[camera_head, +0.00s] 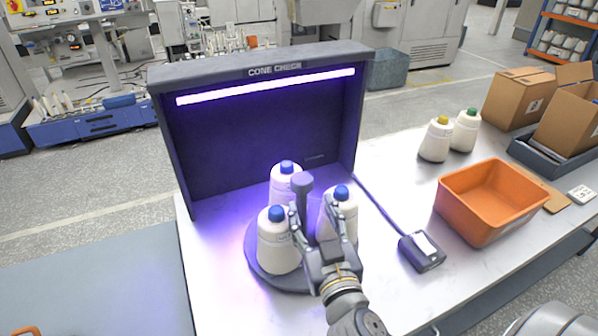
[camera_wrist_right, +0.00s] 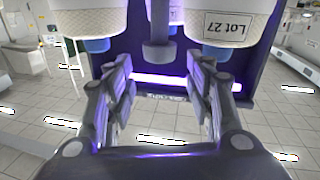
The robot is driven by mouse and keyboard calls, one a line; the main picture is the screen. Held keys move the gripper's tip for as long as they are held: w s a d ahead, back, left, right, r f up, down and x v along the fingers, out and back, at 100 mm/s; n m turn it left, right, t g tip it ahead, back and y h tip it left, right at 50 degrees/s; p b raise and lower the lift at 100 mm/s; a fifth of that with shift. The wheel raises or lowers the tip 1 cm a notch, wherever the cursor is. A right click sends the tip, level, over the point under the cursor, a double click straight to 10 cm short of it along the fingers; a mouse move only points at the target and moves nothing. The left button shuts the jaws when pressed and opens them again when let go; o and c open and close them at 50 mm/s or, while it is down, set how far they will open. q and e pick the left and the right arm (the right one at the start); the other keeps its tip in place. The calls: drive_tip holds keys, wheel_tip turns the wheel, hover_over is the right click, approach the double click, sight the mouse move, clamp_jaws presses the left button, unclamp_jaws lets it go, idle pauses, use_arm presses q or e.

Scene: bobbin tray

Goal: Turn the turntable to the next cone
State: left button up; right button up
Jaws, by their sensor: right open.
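The dark round turntable (camera_head: 262,274) stands on the table in front of the cone check booth. It bears three white cones with blue tops: front left (camera_head: 275,245), right (camera_head: 347,212) and back (camera_head: 281,186). A grey post with a thick knob (camera_head: 302,184) rises at its middle. My right gripper (camera_head: 312,208) is open at the post, between the front left and right cones. In the right wrist view the knob (camera_wrist_right: 158,50) lies between the spread fingers; contact cannot be told. Two cones (camera_wrist_right: 93,22) (camera_wrist_right: 226,28) flank it, one labelled Lot 27.
The booth (camera_head: 262,130) with its lit purple lamp closes off the back. A dark cabled box (camera_head: 421,252) lies right of the turntable. Farther right are an orange bin (camera_head: 490,205), two cones with yellow and green tops (camera_head: 437,140) (camera_head: 466,131), and cardboard boxes (camera_head: 517,98).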

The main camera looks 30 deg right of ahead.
sight(304, 188)
drive_tip(key=p+x, duration=0.3)
drive_tip(key=x, duration=0.5)
drive_tip(key=shift+w+d+r, duration=0.1)
drive_tip(key=shift+w, duration=0.25)
drive_tip(key=shift+x, duration=0.75)
drive_tip(key=shift+c, duration=0.3)
clamp_jaws()
drive_tip(key=shift+p, duration=0.3)
